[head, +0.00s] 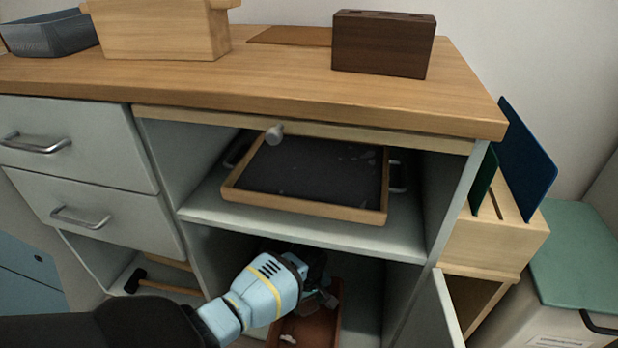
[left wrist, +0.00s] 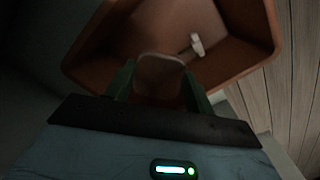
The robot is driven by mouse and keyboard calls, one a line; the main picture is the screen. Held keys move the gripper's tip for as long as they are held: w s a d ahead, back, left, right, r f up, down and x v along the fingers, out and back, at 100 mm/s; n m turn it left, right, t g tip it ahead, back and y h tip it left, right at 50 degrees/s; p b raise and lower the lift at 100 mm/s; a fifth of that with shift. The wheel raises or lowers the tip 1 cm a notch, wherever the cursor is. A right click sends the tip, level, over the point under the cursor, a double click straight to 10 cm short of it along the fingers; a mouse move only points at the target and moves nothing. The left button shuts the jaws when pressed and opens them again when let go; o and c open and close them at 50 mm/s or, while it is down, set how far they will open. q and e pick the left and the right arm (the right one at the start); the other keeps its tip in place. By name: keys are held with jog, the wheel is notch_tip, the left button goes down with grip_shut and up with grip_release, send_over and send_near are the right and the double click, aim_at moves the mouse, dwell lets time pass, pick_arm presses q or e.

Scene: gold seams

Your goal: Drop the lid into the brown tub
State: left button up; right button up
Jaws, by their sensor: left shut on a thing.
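The brown tub (head: 322,327) stands in the lower compartment of the cabinet, partly hidden by my left arm and cut off by the bottom edge. In the left wrist view the tub (left wrist: 110,45) fills the upper part, its inside facing me. My left gripper (head: 318,291) is over the tub. In the left wrist view its green fingers (left wrist: 157,82) are shut on the lid (left wrist: 160,70), a dull brownish piece with a rounded edge, seen against the tub's inside. Its underside is hidden. A small white thing (left wrist: 197,45) lies in the tub. My right gripper is not in view.
A wood-framed dark tray (head: 310,172) sits on the shelf above my left gripper. An open cabinet door (head: 442,318) stands to the right. A hammer (head: 135,280) lies in the compartment at left. A dark block (head: 383,45) stands on the wooden top.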

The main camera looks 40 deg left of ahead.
pick_arm(q)
jog(key=shift+r, duration=0.1)
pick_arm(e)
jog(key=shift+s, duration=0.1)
pick_arm(q)
jog(key=o, duration=1)
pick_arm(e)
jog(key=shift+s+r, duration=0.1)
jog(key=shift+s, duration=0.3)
